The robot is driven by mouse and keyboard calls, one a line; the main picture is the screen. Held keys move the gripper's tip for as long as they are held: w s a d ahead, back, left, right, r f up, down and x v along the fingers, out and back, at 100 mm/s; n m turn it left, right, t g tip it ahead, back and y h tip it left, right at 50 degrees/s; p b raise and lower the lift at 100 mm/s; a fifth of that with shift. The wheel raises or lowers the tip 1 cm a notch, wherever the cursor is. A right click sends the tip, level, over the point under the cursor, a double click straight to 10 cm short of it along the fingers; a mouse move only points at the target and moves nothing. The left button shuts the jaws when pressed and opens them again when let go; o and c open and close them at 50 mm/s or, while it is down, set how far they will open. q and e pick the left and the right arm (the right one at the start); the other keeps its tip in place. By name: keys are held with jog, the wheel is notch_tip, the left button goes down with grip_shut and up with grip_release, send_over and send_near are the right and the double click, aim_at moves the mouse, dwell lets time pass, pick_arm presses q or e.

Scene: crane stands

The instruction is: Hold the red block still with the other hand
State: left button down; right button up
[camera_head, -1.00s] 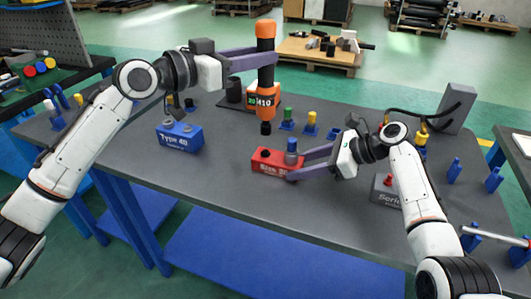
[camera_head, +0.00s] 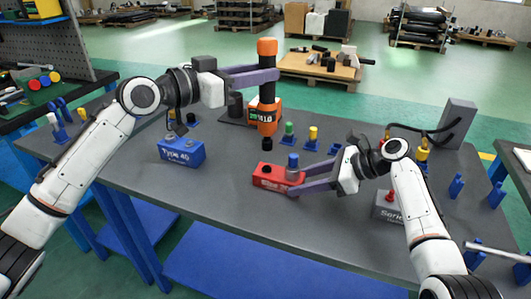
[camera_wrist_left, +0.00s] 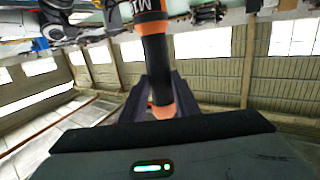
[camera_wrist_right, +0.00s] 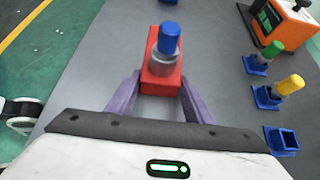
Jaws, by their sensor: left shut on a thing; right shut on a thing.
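The red block (camera_head: 267,177) lies on the grey workbench. A grey cylinder with a blue cap (camera_head: 292,163) stands upright in its right end. My right gripper (camera_head: 298,181) is shut on that end; in the right wrist view its fingers flank the red block (camera_wrist_right: 161,84). My left gripper (camera_head: 267,76) is shut on an upright orange and black power screwdriver (camera_head: 267,48), also seen in the left wrist view (camera_wrist_left: 158,62). In the head view the black tip shows above the block's left end; its exact clearance is hard to tell.
A blue block (camera_head: 181,151) is at left. An orange numbered box (camera_head: 275,106) stands behind the tool. Green-capped (camera_head: 289,129) and yellow-capped (camera_head: 313,133) pieces sit in blue holders behind the red block. A grey block (camera_head: 387,207) lies at right. Bench in front is clear.

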aim_at(262, 101)
pick_arm(q)
jog(key=shift+r, duration=0.2)
jog(key=shift+s+d+f+n+t+y, duration=0.15)
jog(key=shift+f+n+t+y, duration=0.35)
jog(key=shift+f, duration=0.35)
jog(key=shift+s+d+f+n+t+y, duration=0.1)
jog(key=shift+f+n+t+y, duration=0.35)
jog(key=shift+f, duration=0.4)
jog(key=shift+f+n+t+y, duration=0.25)
jog(key=shift+f+y, duration=0.1)
jog(key=shift+f, duration=0.15)
jog(key=shift+f, duration=1.3)
dwell(3.5)
jog(key=shift+r, duration=0.15)
jog(key=shift+r, duration=2.65)
